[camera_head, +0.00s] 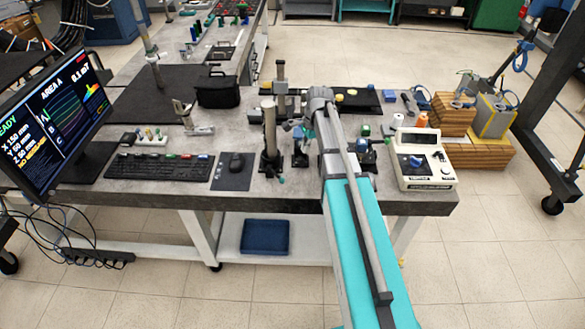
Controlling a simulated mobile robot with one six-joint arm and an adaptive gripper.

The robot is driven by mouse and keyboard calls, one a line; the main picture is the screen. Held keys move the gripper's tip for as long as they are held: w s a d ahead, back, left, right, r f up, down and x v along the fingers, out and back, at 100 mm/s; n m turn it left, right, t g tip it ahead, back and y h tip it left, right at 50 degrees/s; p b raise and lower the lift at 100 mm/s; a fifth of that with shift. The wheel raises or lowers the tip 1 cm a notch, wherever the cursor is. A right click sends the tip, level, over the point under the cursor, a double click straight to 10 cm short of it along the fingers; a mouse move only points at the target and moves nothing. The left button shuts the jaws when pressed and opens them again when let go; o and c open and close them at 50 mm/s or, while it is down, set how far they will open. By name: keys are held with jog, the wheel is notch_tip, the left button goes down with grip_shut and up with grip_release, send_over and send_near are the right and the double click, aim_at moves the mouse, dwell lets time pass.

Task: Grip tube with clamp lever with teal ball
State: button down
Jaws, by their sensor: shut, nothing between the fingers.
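A pale grey upright tube (269,128) stands in a dark clamp base (270,163) near the middle of the grey workbench. A small teal spot, which looks like the ball of the clamp lever (281,180), shows low at the right of the base. The lever itself is too small to make out. My arm comes in from the bottom right and reaches up over the bench. My gripper (301,133) is small in the picture, just right of the tube and apart from it. It is shut and holds nothing. My arm hides part of the bench behind it.
A keyboard (160,167) and a mouse (236,161) lie left of the tube, with a monitor (55,120) at the far left. A post stand (281,85) rises behind the tube. A white control box (421,160) stands at the right. A black case (217,92) sits behind.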

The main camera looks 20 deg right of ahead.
aim_at(276, 175)
jog(key=shift+f, duration=0.1)
jog(key=b+x, duration=1)
jog(key=shift+s+f, duration=0.1)
jog(key=shift+s+a+f, duration=0.1)
jog(key=shift+s+a, duration=0.05)
jog(key=shift+a, duration=0.8)
jog(key=shift+s+a+f, duration=0.1)
jog(key=shift+s+a, duration=0.1)
jog(key=shift+a, duration=0.8)
jog(key=shift+d, duration=0.1)
jog(key=shift+s+m, duration=0.1)
jog(key=shift+m, duration=0.2)
